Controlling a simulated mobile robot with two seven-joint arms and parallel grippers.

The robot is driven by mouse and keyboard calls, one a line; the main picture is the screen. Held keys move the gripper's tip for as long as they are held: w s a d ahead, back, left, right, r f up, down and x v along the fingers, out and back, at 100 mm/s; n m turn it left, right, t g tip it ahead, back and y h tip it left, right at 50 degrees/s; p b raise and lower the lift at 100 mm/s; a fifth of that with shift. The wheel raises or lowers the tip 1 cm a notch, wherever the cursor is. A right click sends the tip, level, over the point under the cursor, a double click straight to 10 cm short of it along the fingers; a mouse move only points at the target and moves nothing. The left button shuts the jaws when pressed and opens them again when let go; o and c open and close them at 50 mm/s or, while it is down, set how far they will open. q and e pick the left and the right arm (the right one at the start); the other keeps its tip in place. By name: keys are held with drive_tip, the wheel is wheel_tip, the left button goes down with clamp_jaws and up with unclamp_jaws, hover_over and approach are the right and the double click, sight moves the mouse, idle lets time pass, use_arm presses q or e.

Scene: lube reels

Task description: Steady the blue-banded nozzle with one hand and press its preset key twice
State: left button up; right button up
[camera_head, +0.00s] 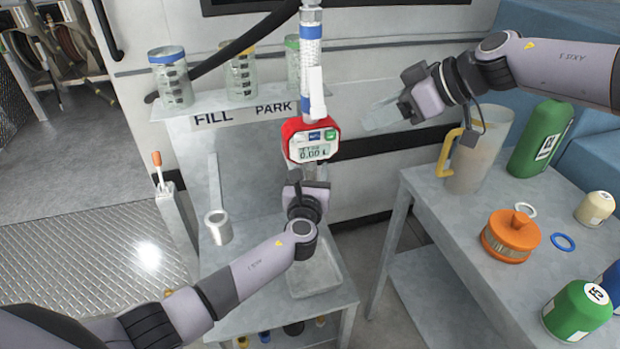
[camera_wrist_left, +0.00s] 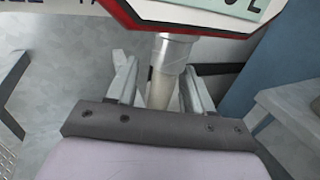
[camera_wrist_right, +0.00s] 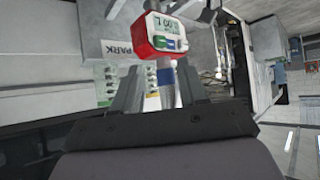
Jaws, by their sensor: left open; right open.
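The nozzle with its red-rimmed meter (camera_head: 312,142) hangs upright from a clear hose with blue bands (camera_head: 311,32). Its display reads 0.00 L, with a blue and a green key above the digits. The meter's lower edge shows in the left wrist view (camera_wrist_left: 190,14), with the metal spout (camera_wrist_left: 163,72) below it. My left gripper (camera_head: 312,172) is open just under the meter, its fingers on either side of the spout with visible gaps. My right gripper (camera_head: 375,117) is open and empty in the air, right of the meter; the meter shows beyond its fingers in the right wrist view (camera_wrist_right: 158,36).
A shelf marked FILL and PARK (camera_head: 230,116) holds banded clear jars behind. On the right, a grey table (camera_head: 440,205) carries a yellow-handled jug (camera_head: 478,150), green bottles and an orange-lidded container (camera_head: 510,237). A tray (camera_head: 315,275) sits below the nozzle.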

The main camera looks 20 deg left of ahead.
use_arm(q)
drive_tip(key=shift+w, duration=0.15)
clamp_jaws()
use_arm(e)
clamp_jaws()
idle(1.6)
